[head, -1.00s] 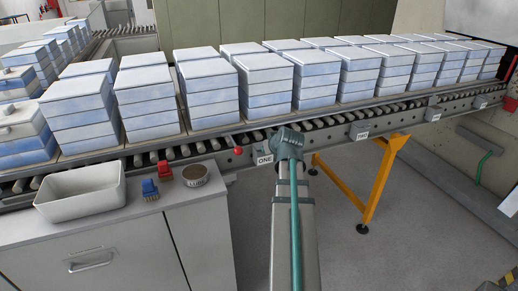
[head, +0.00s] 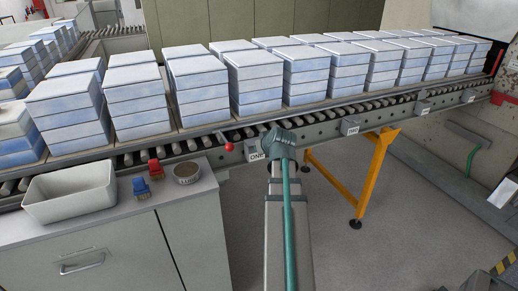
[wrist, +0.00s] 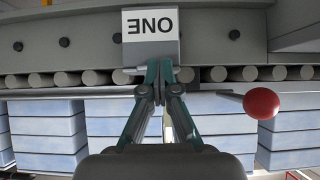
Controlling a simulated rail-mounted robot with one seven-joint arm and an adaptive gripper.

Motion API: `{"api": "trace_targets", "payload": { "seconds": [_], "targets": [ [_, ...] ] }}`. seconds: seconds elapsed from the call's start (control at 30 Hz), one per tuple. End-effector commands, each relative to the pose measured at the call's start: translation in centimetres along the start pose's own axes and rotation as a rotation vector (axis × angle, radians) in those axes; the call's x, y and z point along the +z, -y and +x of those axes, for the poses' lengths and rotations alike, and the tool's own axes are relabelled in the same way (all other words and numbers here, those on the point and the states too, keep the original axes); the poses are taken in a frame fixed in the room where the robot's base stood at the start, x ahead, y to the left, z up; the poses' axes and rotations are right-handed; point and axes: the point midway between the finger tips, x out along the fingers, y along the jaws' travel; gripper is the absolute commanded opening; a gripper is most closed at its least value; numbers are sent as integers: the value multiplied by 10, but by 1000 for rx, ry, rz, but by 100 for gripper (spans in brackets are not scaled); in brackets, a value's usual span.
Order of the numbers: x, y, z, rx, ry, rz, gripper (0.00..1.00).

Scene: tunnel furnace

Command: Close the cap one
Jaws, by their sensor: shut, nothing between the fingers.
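The small grey box labelled ONE (head: 256,155) is fixed to the front side rail of the roller conveyor. In the wrist view its white label (wrist: 151,25) appears upside down. My gripper (wrist: 160,68) is shut and empty, with its green fingertips together at the edge of the box. I cannot tell whether they touch it. In the head view my arm's wrist hides my gripper's fingers and part of the box's right side. I cannot make out clearly how far the cap is open.
A lever with a red ball knob (wrist: 261,103) sticks out beside the box. Stacks of white-blue blocks (head: 196,92) stand on the conveyor. A cabinet at left carries a white tray (head: 70,207), red and blue connectors, and a round tin (head: 187,173). Yellow legs (head: 375,175) stand at right.

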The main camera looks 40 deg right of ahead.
Motion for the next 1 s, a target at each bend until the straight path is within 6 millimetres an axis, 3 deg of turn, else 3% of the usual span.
{"api": "trace_targets", "payload": {
  "seconds": [0.17,0.4,0.43,0.5,0.73,1.0],
  "targets": [
    [-4,2,-4,-5,12,-2,0],
    [-39,6,-36,-6,-3,-6,0],
    [-18,6,-36,-5,0,-4,0],
    [-2,7,-44,-5,-1,-4,0],
    [43,6,-70,-4,-4,-2,0],
    [50,4,-71,-5,-7,-6,0]
  ]
}}
